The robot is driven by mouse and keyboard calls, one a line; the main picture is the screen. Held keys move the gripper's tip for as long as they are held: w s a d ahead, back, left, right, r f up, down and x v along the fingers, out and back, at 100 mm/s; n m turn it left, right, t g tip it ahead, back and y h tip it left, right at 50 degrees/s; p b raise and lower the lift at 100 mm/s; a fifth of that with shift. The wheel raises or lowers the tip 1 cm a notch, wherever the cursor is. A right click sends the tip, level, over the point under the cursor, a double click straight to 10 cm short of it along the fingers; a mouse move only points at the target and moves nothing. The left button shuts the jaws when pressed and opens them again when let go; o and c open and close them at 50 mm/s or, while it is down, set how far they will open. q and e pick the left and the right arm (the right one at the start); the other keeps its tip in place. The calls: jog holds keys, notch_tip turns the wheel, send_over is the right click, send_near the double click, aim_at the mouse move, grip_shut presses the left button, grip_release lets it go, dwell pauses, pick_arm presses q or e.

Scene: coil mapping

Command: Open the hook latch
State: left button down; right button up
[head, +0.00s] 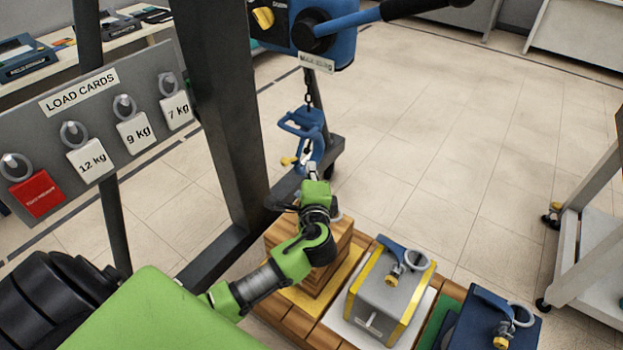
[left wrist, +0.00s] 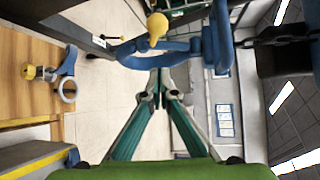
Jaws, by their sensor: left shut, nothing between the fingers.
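The blue hook (head: 308,132) hangs on a short chain below the blue hoist (head: 322,35). Its yellow latch knob (head: 288,161) sticks out at the lower left. In the left wrist view the blue hook (left wrist: 190,48) fills the upper middle, with the yellow knob (left wrist: 157,27) large above the fingers. My left gripper (head: 311,170) is right beside the lower part of the hook. It is shut and empty, and its fingertips in the left wrist view (left wrist: 159,76) point at the hook's blue body, below the knob there. I cannot tell whether they touch. My right gripper is not in view.
A dark upright post (head: 222,110) stands left of the hook. Below are wooden blocks (head: 318,262), a grey weight (head: 384,300) and a blue weight (head: 490,318), each weight with a ring. A load-card board (head: 95,130) is at left.

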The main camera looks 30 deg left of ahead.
aim_at(298, 155)
pick_arm(q)
jog(key=a, duration=0.1)
jog(key=a+p, duration=0.1)
jog(key=a, duration=0.1)
jog(key=shift+s+a+r+p, duration=0.1)
jog(key=shift+s+a+p, duration=0.1)
jog(key=shift+p, duration=0.1)
jog(key=shift+s+a, duration=0.15)
jog(key=shift+s, duration=0.15)
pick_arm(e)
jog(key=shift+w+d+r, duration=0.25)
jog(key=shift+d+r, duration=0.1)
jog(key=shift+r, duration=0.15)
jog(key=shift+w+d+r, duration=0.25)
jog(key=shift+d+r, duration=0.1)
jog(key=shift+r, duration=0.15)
pick_arm(q)
jog(key=shift+r, duration=0.1)
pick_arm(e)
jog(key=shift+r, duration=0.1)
